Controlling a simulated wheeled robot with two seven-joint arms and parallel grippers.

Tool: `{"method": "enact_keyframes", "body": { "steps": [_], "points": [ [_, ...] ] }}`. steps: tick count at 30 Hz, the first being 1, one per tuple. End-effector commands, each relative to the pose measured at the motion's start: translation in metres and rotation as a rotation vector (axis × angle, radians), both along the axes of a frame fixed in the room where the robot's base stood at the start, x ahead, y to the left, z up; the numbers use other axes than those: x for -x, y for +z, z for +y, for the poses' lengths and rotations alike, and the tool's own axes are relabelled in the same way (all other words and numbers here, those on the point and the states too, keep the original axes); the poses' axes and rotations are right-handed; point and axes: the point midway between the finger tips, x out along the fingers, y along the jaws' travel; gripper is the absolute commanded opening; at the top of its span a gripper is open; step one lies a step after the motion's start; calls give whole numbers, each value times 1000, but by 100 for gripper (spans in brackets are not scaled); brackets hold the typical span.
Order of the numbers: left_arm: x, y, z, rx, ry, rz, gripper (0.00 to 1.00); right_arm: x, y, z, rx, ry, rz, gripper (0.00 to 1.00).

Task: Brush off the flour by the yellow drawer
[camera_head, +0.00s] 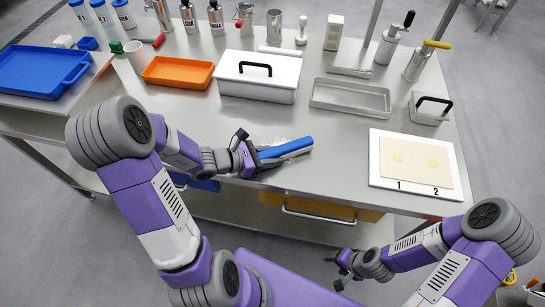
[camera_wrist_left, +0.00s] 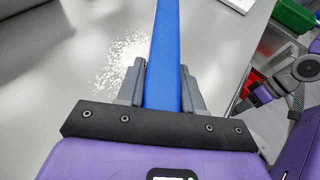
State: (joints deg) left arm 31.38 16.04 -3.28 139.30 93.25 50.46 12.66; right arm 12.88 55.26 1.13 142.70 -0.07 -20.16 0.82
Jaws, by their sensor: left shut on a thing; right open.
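My left gripper (camera_head: 252,157) is shut on a blue brush (camera_head: 286,148) near the front edge of the steel table. In the left wrist view the blue brush (camera_wrist_left: 167,50) runs forward between the two grey fingers. White flour (camera_wrist_left: 127,58) lies scattered on the table to the left of the brush in that view; in the head view a little flour (camera_head: 279,141) shows just behind the brush. The yellow drawer (camera_head: 330,208) is under the table's front edge, to the right of the brush. My right gripper (camera_head: 343,269) is open and empty, in front of the table and below its top.
A white board (camera_head: 376,172) with a dough sheet (camera_head: 440,164) marked 1 and 2 lies on the right. A white lidded box (camera_head: 257,82), an orange tray (camera_head: 178,72) and a metal tray (camera_head: 350,97) stand behind. The table between brush and board is clear.

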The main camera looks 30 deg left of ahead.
Motion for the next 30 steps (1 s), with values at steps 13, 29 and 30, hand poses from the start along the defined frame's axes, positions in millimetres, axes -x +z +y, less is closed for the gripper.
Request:
{"method": "enact_keyframes", "body": {
  "steps": [13,29,30],
  "points": [
    [7,-2,31,-1,3,1,5,0,9,0,0,0,0,66],
    [16,-2,66,-2,4,2,5,0,20,0,0,0,0,66],
    [16,-2,66,-2,4,2,5,0,20,0,0,0,0,66]
  ]
}}
